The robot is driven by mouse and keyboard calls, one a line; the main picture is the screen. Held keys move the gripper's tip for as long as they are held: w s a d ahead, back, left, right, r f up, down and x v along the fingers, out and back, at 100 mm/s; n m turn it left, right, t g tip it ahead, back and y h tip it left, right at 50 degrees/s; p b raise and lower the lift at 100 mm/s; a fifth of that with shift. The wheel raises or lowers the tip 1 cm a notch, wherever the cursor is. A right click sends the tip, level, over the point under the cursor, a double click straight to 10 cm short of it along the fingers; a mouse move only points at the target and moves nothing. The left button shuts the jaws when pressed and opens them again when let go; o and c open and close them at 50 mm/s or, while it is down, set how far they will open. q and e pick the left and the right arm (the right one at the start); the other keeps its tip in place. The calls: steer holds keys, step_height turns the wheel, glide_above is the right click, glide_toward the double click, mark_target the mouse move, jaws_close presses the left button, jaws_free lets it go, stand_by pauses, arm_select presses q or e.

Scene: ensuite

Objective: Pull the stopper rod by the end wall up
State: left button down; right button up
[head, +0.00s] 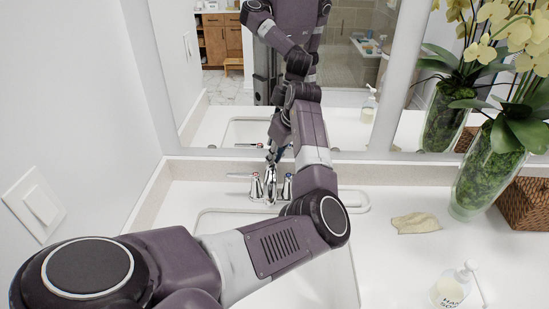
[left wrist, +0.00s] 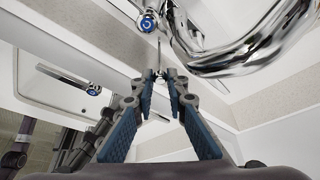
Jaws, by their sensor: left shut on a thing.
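The stopper rod (left wrist: 159,52) is a thin metal rod behind the chrome faucet in the left wrist view. My left gripper (left wrist: 160,76) is shut on its end, with the blue-padded fingertips close together around it. In the head view my left gripper (head: 272,153) points down just above and behind the faucet (head: 270,184), close to the mirror. The rod cannot be made out there. The faucet also shows large at the upper right of the left wrist view (left wrist: 235,55). My right gripper is not in view.
A faucet handle (left wrist: 147,23) with a blue dot is close to the rod. The mirror (head: 215,120) stands right behind the faucet.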

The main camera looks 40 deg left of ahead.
arm_select(q)
steer(key=shift+r+p, duration=1.45)
steer(key=shift+r, duration=0.05)
steer(key=shift+w+a+f, duration=0.1)
steer(key=c, duration=1.9)
jaws_free()
steer(key=v, duration=1.2)
steer(key=shift+d, duration=0.2)
